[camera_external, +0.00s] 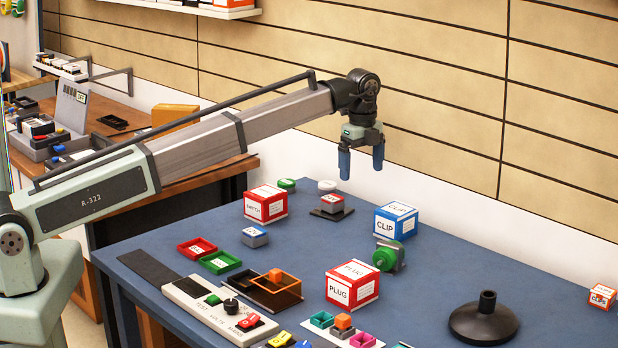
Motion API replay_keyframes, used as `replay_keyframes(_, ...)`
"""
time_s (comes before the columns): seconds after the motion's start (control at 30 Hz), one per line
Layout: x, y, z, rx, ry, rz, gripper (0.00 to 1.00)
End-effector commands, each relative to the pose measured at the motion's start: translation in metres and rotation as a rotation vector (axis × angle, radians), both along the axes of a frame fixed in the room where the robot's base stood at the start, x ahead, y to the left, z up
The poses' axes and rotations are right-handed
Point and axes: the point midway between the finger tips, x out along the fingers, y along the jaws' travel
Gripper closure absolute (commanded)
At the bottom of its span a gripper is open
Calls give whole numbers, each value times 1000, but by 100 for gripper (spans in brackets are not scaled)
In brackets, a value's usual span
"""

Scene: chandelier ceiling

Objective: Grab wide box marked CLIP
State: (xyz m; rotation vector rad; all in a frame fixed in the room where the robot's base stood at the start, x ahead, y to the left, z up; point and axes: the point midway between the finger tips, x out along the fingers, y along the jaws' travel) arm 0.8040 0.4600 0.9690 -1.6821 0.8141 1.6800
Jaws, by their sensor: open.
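The box marked CLIP (395,221) is blue and white and stands at the back of the blue table, right of its middle. A second, much smaller orange-red box (602,296) at the far right edge carries a label that seems to read CLIP too. My gripper (361,163) is open and empty, pointing down, well above the table. In the picture it is up and to the left of the blue CLIP box, apart from it. A green round part on a grey mount (388,257) stands just in front of the blue box and covers a little of its lower front.
A red PLUG box (352,285) and another red box (265,204) stand on the table (420,300). A black round stand (484,318) is at the right front. A switch panel (218,309) and small trays lie at the front left. Table right of the blue box is clear.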

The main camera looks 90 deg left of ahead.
Motion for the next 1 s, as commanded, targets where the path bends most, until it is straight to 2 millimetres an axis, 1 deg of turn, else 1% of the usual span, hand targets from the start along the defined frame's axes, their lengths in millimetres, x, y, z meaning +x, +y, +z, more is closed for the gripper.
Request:
replay_keyframes(0.03, 19, -15, 2, 1, -1, -26, 0)
replay_keyframes(0.1, 39, -32, 5, 1, -1, -53, 0)
replay_keyframes(0.17, 55, -44, 7, 1, -1, -67, 0)
replay_keyframes(0.2, 67, -51, 9, 1, -1, -68, 0)
replay_keyframes(0.23, 75, -54, 10, 1, -1, -63, 0)
replay_keyframes(0.3, 85, -48, 13, 0, 0, -18, 0)
replay_keyframes(0.4, 88, -46, 13, -1, 1, 51, 0)
replay_keyframes(0.5, 86, -47, 13, -1, 2, 101, 0)
replay_keyframes(0.67, 86, -46, 9, -1, 2, 137, 0)
replay_keyframes(0.77, 86, -46, 1, -1, 2, 139, 0)
replay_keyframes(0.87, 85, -47, -13, -2, 4, 138, 0)
replay_keyframes(1.0, 85, -46, -36, -1, 3, 138, 0)
